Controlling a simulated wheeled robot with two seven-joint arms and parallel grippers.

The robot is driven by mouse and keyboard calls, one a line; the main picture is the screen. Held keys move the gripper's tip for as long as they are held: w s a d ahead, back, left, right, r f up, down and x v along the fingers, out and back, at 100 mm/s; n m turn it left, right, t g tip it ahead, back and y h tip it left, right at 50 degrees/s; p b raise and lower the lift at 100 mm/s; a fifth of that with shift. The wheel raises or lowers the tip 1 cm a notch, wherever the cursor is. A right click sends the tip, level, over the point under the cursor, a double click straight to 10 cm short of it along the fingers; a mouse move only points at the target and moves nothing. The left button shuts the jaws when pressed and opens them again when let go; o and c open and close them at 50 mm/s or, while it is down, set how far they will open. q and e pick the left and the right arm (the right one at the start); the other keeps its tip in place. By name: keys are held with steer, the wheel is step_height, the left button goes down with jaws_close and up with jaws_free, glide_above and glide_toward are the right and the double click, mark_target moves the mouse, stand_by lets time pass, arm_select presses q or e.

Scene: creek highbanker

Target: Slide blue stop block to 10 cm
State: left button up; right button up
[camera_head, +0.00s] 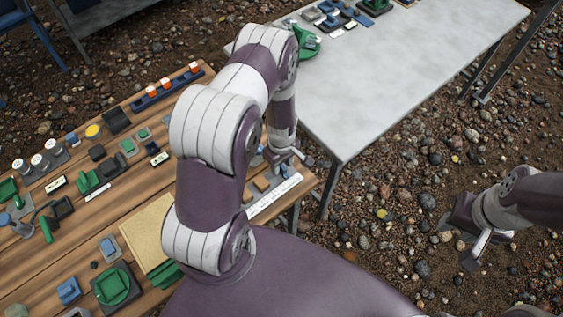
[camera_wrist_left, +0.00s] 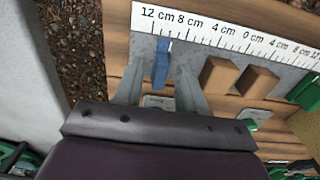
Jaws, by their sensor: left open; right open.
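The blue stop block (camera_wrist_left: 161,63) stands on a grey track beside a white centimetre scale (camera_wrist_left: 225,35) in the left wrist view. It is near the 12 cm and 8 cm labels at the scale's left end; its exact reading cannot be told. My left gripper (camera_wrist_left: 160,88) is open, with one finger on each side of the block and gaps visible. In the head view my left gripper (camera_head: 287,160) is over the table's right end, and the scale (camera_head: 274,197) is partly behind my arm. My right gripper (camera_head: 478,243) is open and empty over the gravel.
Two tan wooden blocks (camera_wrist_left: 217,76) stand right of the blue block on the track, with a green block (camera_wrist_left: 305,92) farther right. The wooden table (camera_head: 150,135) holds many small fixtures. A grey table (camera_head: 390,75) stands beyond, mostly bare.

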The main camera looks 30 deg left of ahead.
arm_select(q)
jaws_close()
steer(key=shift+w, duration=0.15)
jaws_free()
steer(key=shift+d, duration=0.1)
